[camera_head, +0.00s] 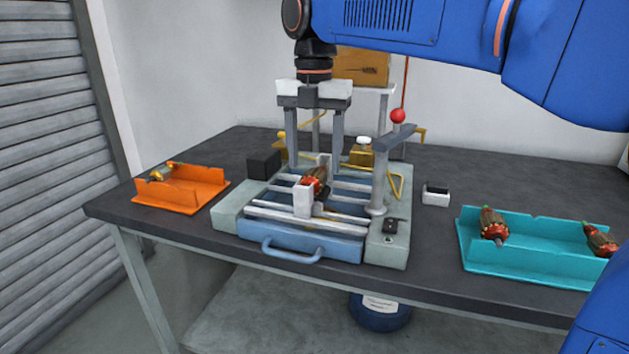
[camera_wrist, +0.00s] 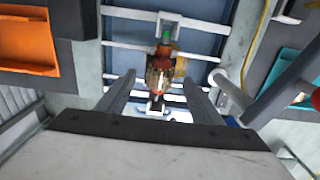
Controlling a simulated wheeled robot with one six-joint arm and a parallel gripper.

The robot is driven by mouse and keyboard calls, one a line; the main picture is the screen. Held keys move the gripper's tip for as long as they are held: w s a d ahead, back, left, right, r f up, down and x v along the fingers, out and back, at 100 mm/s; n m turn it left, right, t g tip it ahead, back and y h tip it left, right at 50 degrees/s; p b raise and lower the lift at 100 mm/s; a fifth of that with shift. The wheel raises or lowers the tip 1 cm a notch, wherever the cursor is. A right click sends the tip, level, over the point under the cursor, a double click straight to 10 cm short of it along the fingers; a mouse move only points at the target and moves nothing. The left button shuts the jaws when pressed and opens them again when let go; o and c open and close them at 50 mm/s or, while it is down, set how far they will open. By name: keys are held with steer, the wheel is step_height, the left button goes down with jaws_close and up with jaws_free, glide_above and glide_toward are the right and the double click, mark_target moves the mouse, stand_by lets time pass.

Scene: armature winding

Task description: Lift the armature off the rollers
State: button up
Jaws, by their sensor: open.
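The armature (camera_head: 314,181), with a copper and red body, rests on the roller supports (camera_head: 303,200) in the middle of the grey and blue machine. It also shows in the wrist view (camera_wrist: 160,72), lying lengthwise between my finger tips. My gripper (camera_head: 315,160) is open and points down above the machine, its two grey fingers spread to either side and a little behind the armature. In the wrist view my fingers (camera_wrist: 158,88) are apart with nothing between them that they touch. The armature's lower end is partly hidden by a support.
An orange tray (camera_head: 150,204) holding small parts stands left. A teal tray (camera_head: 520,267) with two more armatures stands right. A post with a red ball (camera_head: 398,116) and arm rises close to my gripper's right. A black block (camera_head: 263,163) sits left of the machine.

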mark_target(314, 169)
steer(key=shift+f, duration=2)
jaws_close()
steer(key=shift+r, duration=0.1)
